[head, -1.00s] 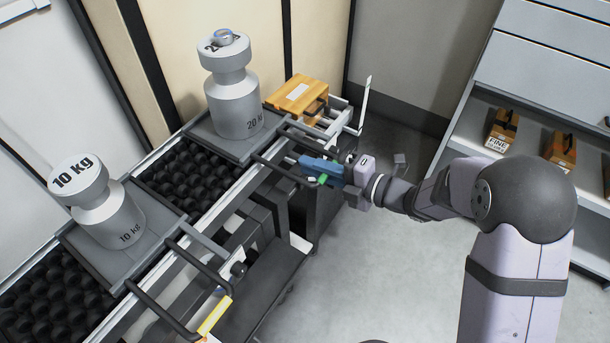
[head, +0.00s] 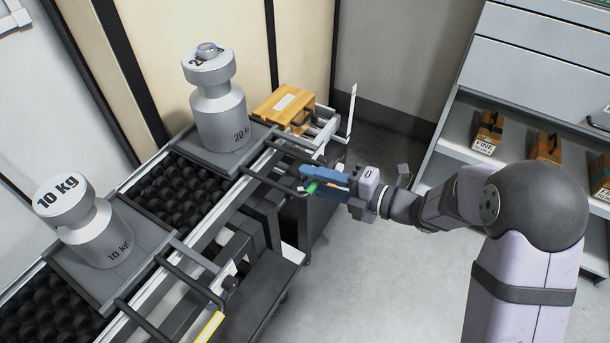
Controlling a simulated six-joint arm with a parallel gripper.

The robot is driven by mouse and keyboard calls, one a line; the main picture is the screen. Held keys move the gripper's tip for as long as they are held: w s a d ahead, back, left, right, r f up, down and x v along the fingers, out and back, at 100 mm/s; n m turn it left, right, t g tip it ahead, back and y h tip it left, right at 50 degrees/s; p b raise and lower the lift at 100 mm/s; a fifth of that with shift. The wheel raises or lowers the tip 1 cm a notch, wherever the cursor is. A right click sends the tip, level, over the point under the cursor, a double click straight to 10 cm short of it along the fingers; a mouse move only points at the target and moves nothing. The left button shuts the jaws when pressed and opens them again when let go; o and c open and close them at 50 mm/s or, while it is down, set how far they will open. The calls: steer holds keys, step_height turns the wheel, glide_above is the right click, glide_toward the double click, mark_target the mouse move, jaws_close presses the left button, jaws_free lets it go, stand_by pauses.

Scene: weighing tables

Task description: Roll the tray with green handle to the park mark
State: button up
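The tray (head: 186,147) carries a large grey 20 kg weight (head: 220,112) and sits on the rails. Black bars run from its front side to a green handle (head: 312,187). My gripper (head: 308,179) is at this handle, its blue fingers reaching in from the right. The upper finger lies just above the green grip and partly hides it. I cannot tell whether the fingers are closed on it. A thin white upright marker (head: 351,112) stands by the far end of the rails; I cannot tell whether it is the park mark.
An orange box (head: 283,106) stands at the far rail end, beyond the tray. Nearer, another tray (head: 75,262) holds a 10 kg weight (head: 90,230) and has a yellow handle (head: 209,327). Black rollers (head: 185,195) lie between the trays. Shelves stand right; open floor lies between.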

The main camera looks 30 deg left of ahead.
steer(key=shift+v, duration=2.05)
